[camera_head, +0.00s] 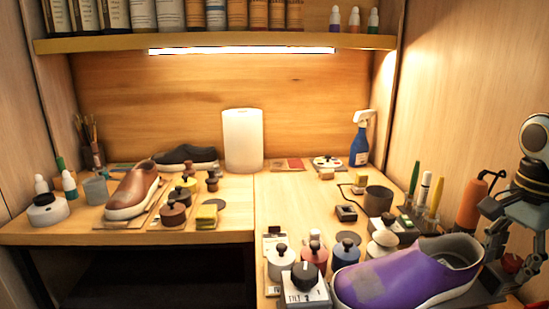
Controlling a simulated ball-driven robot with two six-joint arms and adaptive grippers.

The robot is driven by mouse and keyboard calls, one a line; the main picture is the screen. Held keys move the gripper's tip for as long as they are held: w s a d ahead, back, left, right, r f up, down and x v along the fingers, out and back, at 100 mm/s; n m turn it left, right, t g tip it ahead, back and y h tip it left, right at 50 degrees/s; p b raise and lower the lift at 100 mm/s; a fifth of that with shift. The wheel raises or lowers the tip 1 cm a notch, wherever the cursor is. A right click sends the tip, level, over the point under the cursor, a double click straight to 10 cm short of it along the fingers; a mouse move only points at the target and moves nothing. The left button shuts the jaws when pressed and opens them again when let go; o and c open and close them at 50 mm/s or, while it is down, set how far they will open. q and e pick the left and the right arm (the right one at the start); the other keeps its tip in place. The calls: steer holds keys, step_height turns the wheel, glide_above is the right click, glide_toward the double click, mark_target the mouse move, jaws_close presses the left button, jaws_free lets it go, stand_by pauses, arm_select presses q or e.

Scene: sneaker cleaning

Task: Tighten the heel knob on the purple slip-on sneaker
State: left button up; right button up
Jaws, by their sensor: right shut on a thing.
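The purple slip-on sneaker (397,274) lies at the front right of the bench, its toe to the left and its heel to the right. It has a grey patch on its side and a white sole. A dark red knob (511,263) shows just behind the heel. My right gripper (497,250) comes down from the right edge at the heel, its fingers pointing down around the knob. It looks shut on the knob, though the contact is partly hidden. My left gripper is not in view.
A box with a black dial (305,284) stands left of the sneaker's toe, with several lidded jars behind it. An orange bottle (470,205) and upright pens stand close behind the heel. A brown shoe (134,192) and small pots are on the left bench.

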steer(key=shift+s+d+f+m, duration=0.1)
steer(key=shift+s+d+m, duration=0.05)
steer(key=shift+m, duration=0.4)
steer(key=shift+s+d+m, duration=0.15)
steer(key=shift+m, duration=0.4)
steer(key=shift+c, duration=0.4)
